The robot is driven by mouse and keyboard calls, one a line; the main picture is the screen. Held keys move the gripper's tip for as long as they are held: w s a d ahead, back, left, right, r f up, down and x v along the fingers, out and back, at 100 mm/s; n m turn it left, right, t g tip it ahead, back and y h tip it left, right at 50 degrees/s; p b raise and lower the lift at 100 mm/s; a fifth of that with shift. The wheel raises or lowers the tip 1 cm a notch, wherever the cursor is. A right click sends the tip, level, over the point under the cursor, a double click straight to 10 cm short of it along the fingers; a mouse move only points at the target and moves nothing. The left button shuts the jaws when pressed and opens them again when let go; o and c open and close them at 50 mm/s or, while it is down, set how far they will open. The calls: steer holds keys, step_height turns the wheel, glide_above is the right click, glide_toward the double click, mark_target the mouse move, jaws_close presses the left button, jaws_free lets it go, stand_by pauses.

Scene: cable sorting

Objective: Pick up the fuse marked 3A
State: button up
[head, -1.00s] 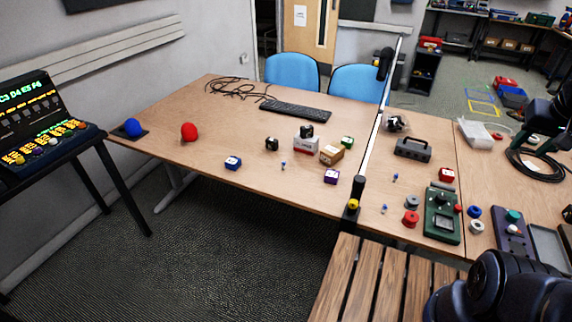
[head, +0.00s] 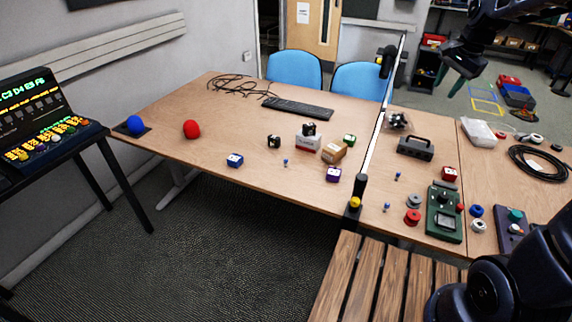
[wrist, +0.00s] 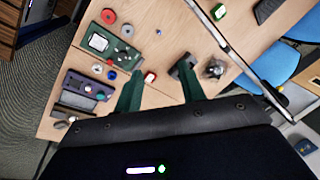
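I cannot read a 3A marking on anything in view. Small boxes with white labels lie on the table: a blue box (head: 234,160), a purple box (head: 333,174), a green box (head: 349,140) and a red box (head: 450,173). Tiny blue-topped pieces lie near them, one (head: 285,163) at the middle and others (head: 397,177) (head: 386,207) right of the pole. The red box (wrist: 150,77) shows between my fingers in the wrist view, well beyond them. My gripper (wrist: 160,78) is open and empty. In the head view my gripper (head: 464,85) is raised above the table's far right side.
A tall pole (head: 376,130) rises from the table's front edge. A green meter (head: 443,212), a dark grey box (head: 415,149), a coiled black cable (head: 540,163) and a keyboard (head: 298,107) occupy the table (head: 200,115). Its left front is mostly clear.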

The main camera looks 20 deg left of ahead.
steer(key=w+a+f+m, duration=0.1)
steer(key=w+a+f, duration=0.1)
steer(key=a, duration=0.2)
steer(key=w+a+f+m+g, duration=0.1)
steer(key=w+a+f, duration=0.1)
steer(key=a, duration=0.3)
steer(key=w+a+f+m, duration=0.1)
steer(key=w+a+f, duration=0.1)
steer(key=w+a, duration=0.15)
steer(key=m+g+h, duration=0.1)
steer(key=m+h, duration=0.1)
steer(key=m, duration=0.6)
glide_toward(286, 160)
steer(key=shift+w+a+f, duration=0.1)
steer(key=shift+w+f, duration=0.15)
steer(key=shift+w, duration=0.4)
step_height(286, 160, down, 5)
steer(key=shift+r, duration=0.1)
steer(key=shift+s+f, duration=0.2)
steer(key=shift+f, duration=1.1)
steer(key=shift+s+f, duration=0.15)
steer(key=shift+f, duration=1.2)
jaws_close()
